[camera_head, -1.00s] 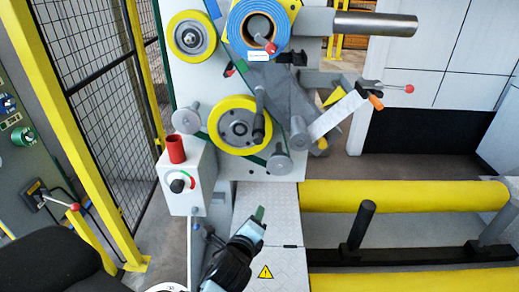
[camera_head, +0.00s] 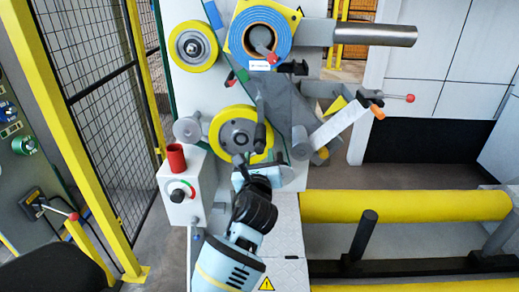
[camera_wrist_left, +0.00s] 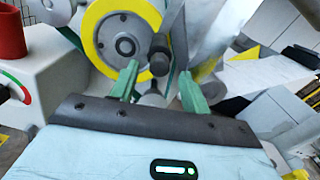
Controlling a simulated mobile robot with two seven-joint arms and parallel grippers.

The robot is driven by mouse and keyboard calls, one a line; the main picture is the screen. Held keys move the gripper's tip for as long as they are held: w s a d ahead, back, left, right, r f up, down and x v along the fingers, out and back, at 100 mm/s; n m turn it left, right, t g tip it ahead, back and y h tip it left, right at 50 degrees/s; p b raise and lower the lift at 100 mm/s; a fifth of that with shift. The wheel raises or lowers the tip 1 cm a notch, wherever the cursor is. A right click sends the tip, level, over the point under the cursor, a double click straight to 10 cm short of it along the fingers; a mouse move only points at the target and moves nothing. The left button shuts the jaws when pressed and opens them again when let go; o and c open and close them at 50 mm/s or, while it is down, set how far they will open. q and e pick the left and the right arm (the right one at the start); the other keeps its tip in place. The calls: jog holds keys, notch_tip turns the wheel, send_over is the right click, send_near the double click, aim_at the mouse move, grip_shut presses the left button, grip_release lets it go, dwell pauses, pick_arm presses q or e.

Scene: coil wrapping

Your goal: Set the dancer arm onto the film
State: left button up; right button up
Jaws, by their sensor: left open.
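A grey arm with a dark cylindrical end, which looks like the dancer arm (camera_head: 260,136), hangs in front of the yellow-rimmed wheel (camera_head: 223,118). Its dark end also shows in the left wrist view (camera_wrist_left: 160,55), just beyond and above the gap between my fingers. Grey film (camera_head: 287,100) slants down from beside the blue-rimmed roll (camera_head: 271,21). I cannot tell whether the arm touches it. My left gripper (camera_wrist_left: 158,88) is open and empty, its green fingers apart below the arm's end. In the head view its fingertips are hard to make out against the wheel's lower edge.
A red cup (camera_head: 176,157) stands on a white control box (camera_head: 184,188) left of my left gripper. A red-knobbed lever (camera_head: 395,97) sticks out at the right. Yellow rollers (camera_head: 405,206) lie at lower right. A mesh fence (camera_head: 100,95) is at left.

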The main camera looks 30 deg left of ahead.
aim_at(259, 150)
pick_arm(q)
jog(key=shift+x, duration=2.35)
grip_shut()
